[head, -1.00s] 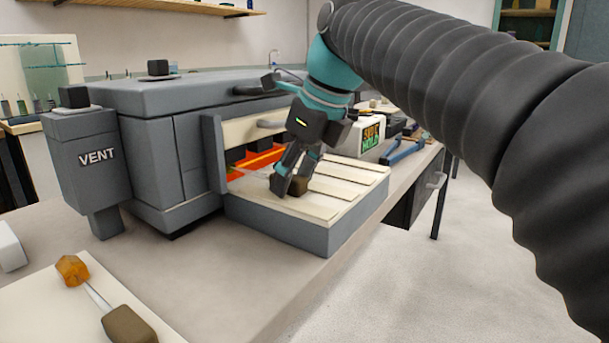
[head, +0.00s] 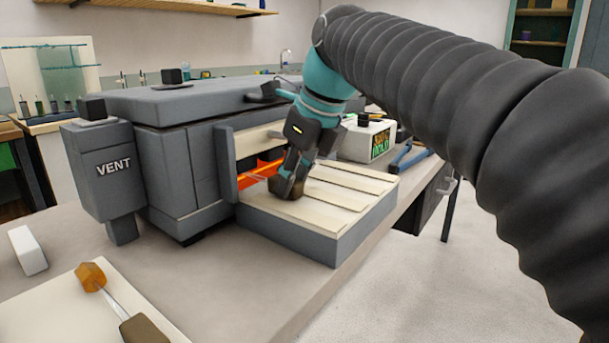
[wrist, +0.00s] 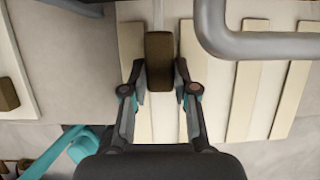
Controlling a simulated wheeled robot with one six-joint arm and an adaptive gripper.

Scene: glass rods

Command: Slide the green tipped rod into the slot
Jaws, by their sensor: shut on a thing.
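My gripper (head: 290,180) is shut on the dark brown handle (head: 291,191) of a rod, low over the slatted ledge in front of the furnace mouth. In the wrist view the handle (wrist: 159,50) stands between the two fingers, with the thin rod (wrist: 158,14) running out toward the top edge. The rod's far end points toward the glowing orange opening (head: 262,172); I cannot make out a green tip. The ledge (head: 325,201) has cream slats with narrow grooves between them. I cannot tell which groove or opening is the slot.
The grey furnace (head: 165,150) and its vent box (head: 105,165) stand left of my gripper. A grey bar (wrist: 215,38) crosses right of the handle in the wrist view. An amber-tipped rod (head: 108,302) lies on a cream board at lower left. Bench between is clear.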

